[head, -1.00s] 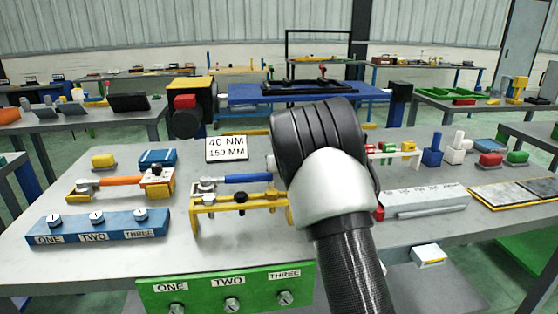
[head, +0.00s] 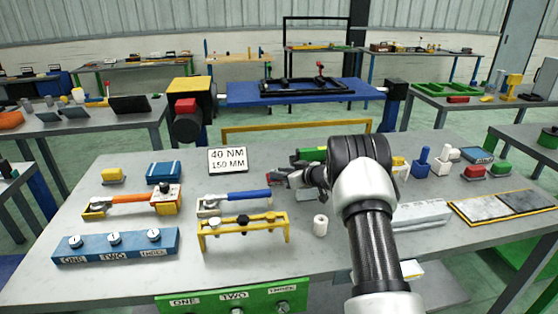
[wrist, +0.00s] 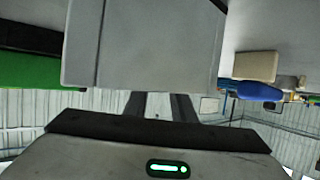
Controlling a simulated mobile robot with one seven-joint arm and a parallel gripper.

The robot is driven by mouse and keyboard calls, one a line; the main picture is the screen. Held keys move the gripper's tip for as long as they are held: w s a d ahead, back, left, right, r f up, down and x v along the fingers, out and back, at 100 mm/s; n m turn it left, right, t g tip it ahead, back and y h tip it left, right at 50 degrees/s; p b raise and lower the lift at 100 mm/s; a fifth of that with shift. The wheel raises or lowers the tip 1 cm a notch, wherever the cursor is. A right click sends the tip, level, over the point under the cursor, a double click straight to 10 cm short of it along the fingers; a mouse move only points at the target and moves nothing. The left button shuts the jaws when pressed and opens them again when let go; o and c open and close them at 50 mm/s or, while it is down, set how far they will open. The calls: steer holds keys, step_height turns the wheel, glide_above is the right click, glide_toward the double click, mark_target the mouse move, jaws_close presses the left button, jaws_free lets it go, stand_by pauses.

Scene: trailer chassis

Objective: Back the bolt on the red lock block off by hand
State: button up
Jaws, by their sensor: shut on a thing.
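My gripper (head: 277,174) is low over the middle of the bench, pointing left in the head view. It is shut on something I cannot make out. In the wrist view its two dark fingers (wrist: 159,106) run up to a pale grey block (wrist: 145,45), which hides their tips. I cannot tell whether that block is the thing held. I cannot pick out the red lock block or its bolt for certain. A small red block (head: 474,173) stands at the right, clear of the gripper. My arm hides part of the bench.
A green block (head: 313,155) lies just behind my gripper. In front are a blue-handled wrench (head: 249,194), a yellow stand (head: 243,231) and a white cylinder (head: 320,225). A "40 NM 150 MM" sign (head: 228,160) stands at left. A grey tray (head: 424,214) is right of my arm.

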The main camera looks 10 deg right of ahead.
steer(key=shift+w+d+f+n+g+y, duration=0.1)
steer(key=shift+d+n+g+y, duration=0.05)
steer(key=shift+n+g+y, duration=0.4)
steer(key=shift+w+d+f+n+g+y, duration=0.1)
steer(key=shift+n+g+y, duration=0.3)
steer(key=shift+n, duration=0.25)
steer(key=o, duration=1.1)
steer(key=shift+c, duration=0.2)
steer(key=shift+r, duration=0.15)
steer(key=p+v, duration=0.1)
steer(key=v, duration=1.6)
steer(key=shift+d, duration=0.3)
